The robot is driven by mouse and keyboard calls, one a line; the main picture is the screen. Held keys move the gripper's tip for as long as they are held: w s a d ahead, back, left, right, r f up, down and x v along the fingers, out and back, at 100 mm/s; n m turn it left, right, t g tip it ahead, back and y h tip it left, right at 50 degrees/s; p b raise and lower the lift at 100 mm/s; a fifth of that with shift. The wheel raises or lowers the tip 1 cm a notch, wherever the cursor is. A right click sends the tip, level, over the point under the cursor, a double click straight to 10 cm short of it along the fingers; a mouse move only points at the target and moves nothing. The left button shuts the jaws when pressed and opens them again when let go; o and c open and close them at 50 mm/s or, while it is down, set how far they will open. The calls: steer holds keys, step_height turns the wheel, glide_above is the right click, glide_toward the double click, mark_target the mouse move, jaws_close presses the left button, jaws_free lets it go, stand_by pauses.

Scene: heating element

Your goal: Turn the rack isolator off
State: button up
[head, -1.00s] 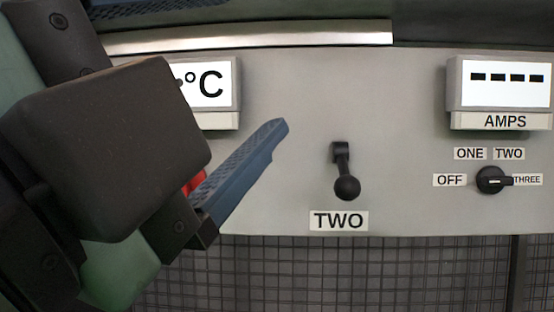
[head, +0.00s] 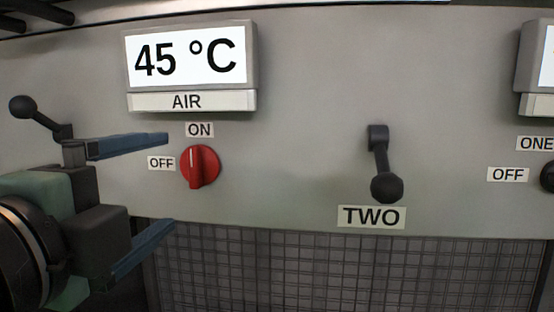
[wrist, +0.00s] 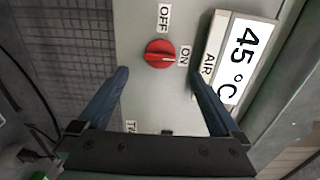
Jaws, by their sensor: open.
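A red rotary knob (head: 200,167) sits on the grey panel below the AIR display. An ON label (head: 199,130) is above it and an OFF label (head: 161,163) is to its left. Its white mark points up toward ON. In the wrist view the knob (wrist: 160,54) shows with its mark toward the ON label. My gripper (head: 168,183) is open and empty, its blue fingers one above the other, just left of the knob in the head view. In the wrist view the knob lies between and beyond the fingertips (wrist: 158,72), apparently not touched.
The AIR display (head: 190,60) reads 45 °C and juts out above the knob. A black lever marked TWO (head: 380,165) sticks out to the right. Another black lever (head: 35,115) is at far left, behind my gripper. Dark mesh (head: 350,270) lies below the panel.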

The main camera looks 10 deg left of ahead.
mark_target(192, 169)
steer(key=w+p, duration=0.1)
steer(key=w, duration=0.5)
steer(key=shift+d+r+p, duration=0.1)
steer(key=shift+d+p, duration=0.05)
steer(key=shift+p, duration=0.25)
steer(key=shift+w, duration=0.65)
steer(key=c, duration=1.4)
